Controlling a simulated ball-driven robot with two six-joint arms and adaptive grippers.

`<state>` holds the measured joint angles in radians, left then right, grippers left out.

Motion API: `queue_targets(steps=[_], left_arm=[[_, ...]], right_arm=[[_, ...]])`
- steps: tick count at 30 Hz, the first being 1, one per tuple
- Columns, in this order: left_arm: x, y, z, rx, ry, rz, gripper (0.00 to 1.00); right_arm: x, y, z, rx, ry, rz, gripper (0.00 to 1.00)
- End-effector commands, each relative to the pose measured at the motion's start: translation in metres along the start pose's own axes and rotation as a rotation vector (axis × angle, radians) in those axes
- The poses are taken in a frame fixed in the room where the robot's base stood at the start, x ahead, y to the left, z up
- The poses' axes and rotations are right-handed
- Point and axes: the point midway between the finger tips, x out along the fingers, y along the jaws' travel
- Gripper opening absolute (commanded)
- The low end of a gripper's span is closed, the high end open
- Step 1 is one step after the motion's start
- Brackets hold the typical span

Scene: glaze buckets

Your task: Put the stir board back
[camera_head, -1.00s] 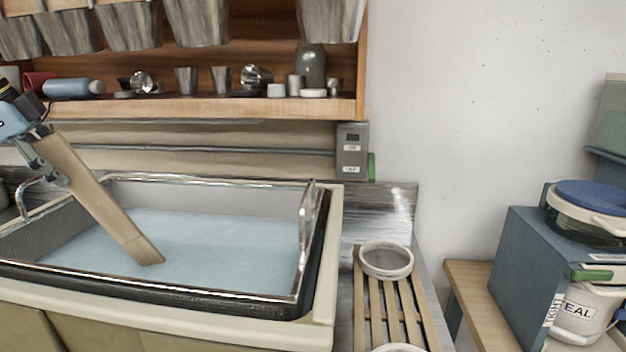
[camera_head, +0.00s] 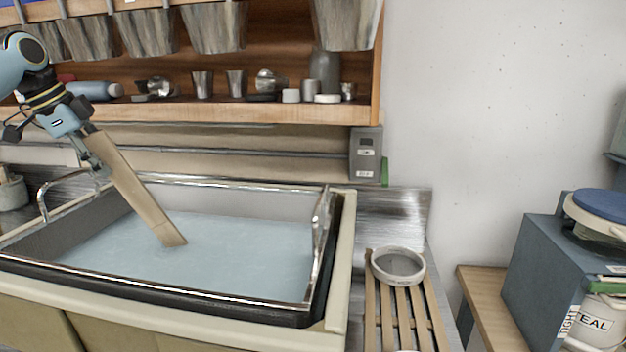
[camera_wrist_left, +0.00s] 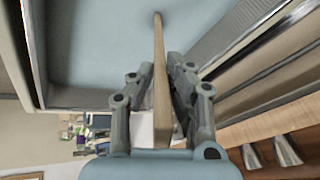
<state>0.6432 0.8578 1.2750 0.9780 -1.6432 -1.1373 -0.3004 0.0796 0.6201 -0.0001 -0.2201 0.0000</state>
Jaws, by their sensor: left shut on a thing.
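The stir board (camera_head: 137,190) is a long flat wooden board, tilted, with its lower right end at or in the pale blue liquid (camera_head: 235,245) of the big sink-like tub (camera_head: 335,250). My left gripper (camera_head: 96,160) is shut on the board near its upper end. In the left wrist view the board (camera_wrist_left: 160,70) shows edge-on between the two fingers (camera_wrist_left: 155,95), over the blue liquid. Whether the board's tip dips below the surface is hard to tell. My right gripper is in neither current view.
A wooden shelf (camera_head: 230,112) with metal cups and hanging buckets (camera_head: 215,28) is above the tub's back. A slatted rack (camera_head: 405,310) with a round sieve (camera_head: 398,266) stands right of the tub. A grey pot (camera_head: 12,192) stands at the far left.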

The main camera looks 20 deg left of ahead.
Motion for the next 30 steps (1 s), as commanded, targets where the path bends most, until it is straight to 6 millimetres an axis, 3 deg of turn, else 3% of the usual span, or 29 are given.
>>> queue_targets(steps=[3,9,23,30], left_arm=[[0.008,-0.006,-0.017,0.001,0.003,0.0,0.0],[0.014,-0.004,-0.032,0.002,-0.001,0.0,0.0],[0.014,-0.004,-0.035,0.001,-0.001,-0.001,0.0],[0.012,-0.003,-0.045,0.009,0.003,0.002,0.0]], right_arm=[[0.0,0.0,0.0,0.0,0.0,0.0,0.4],[0.0,0.0,0.0,0.0,0.001,0.0,0.4],[0.001,0.001,0.001,-0.001,-0.001,0.0,0.4],[0.0,-0.015,0.015,-0.01,-0.024,-0.017,0.4]])
